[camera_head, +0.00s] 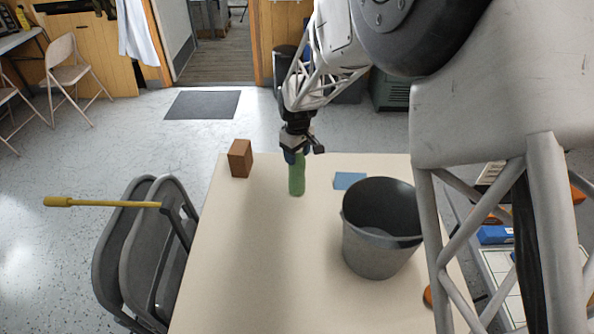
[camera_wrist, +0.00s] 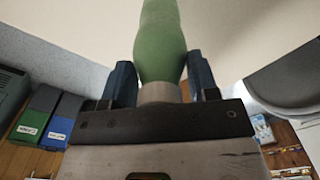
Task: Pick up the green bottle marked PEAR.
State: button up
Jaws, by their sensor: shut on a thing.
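The green bottle (camera_head: 297,178) is upright at the far part of the cream table (camera_head: 270,270), directly below my gripper (camera_head: 296,155). In the wrist view, the green bottle (camera_wrist: 160,40) stands between the two blue fingers of my gripper (camera_wrist: 160,80), which is shut on its narrow pale end. No PEAR marking is readable on the sides in view. I cannot tell whether the bottle's base touches the table.
A brown block (camera_head: 240,158) stands left of the bottle. A flat blue piece (camera_head: 349,181) lies to its right, beside a large grey bucket (camera_head: 375,255). An orange thing (camera_head: 428,296) is partly hidden. Grey folding chairs (camera_head: 140,245) stand at the table's left edge.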

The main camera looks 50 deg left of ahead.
jog(key=shift+r, duration=0.15)
jog(key=shift+r, duration=1.45)
jog(key=shift+s+d+r, duration=0.1)
jog(key=shift+d+r, duration=0.05)
jog(key=shift+r, duration=0.1)
jog(key=s+d+r, duration=0.1)
jog(key=s+d, duration=0.7)
jog(key=d, duration=0.5)
jog(key=shift+s+r, duration=0.2)
jog(key=shift+s, duration=0.1)
jog(key=shift+w+d, duration=0.1)
